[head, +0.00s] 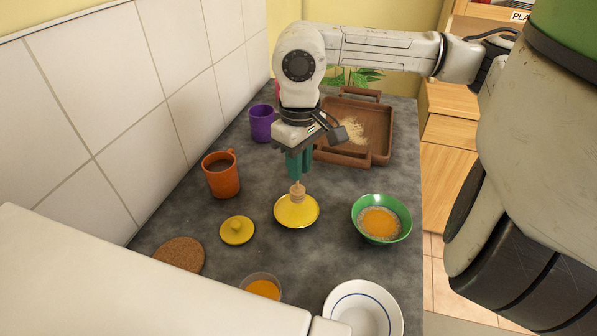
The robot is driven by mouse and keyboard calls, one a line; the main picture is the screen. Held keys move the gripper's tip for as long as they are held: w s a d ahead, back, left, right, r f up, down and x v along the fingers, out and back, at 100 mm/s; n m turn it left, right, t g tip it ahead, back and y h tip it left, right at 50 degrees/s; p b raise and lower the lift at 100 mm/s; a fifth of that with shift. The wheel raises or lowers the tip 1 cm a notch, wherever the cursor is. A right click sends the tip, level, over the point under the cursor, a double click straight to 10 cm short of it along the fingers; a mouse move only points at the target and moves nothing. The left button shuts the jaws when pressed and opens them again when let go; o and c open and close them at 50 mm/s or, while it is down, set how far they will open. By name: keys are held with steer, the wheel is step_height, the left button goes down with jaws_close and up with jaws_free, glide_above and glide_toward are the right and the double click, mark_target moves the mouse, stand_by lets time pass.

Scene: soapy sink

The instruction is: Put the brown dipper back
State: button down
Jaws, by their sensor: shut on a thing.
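My gripper (299,170) points straight down with its teal fingers shut on the brown dipper (298,191). The dipper is upright, with its ridged wooden head below the fingertips. The dipper's head is over the yellow round dish (284,216) in the middle of the counter. I cannot tell whether the head touches the dish or hangs just above it. The upper part of the dipper is hidden between the fingers. A small yellow knobbed lid (237,231) lies on the counter to the left of the dish.
An orange mug (222,180) and a purple mug (262,124) stand along the tiled wall. A brown wooden tray (377,126) is behind. A green bowl (402,217) with orange contents is to the right. A cork mat (180,254), glass cup (264,287) and white bowl (350,302) are nearer.

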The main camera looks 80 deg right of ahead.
mark_target(298, 188)
steer(key=shift+w+f, duration=0.1)
steer(key=shift+f, duration=1.55)
steer(key=shift+f, duration=0.15)
steer(key=c, duration=1.1)
jaws_free()
step_height(298, 188, up, 12)
steer(key=shift+r+b, duration=0.2)
steer(key=shift+b, duration=0.35)
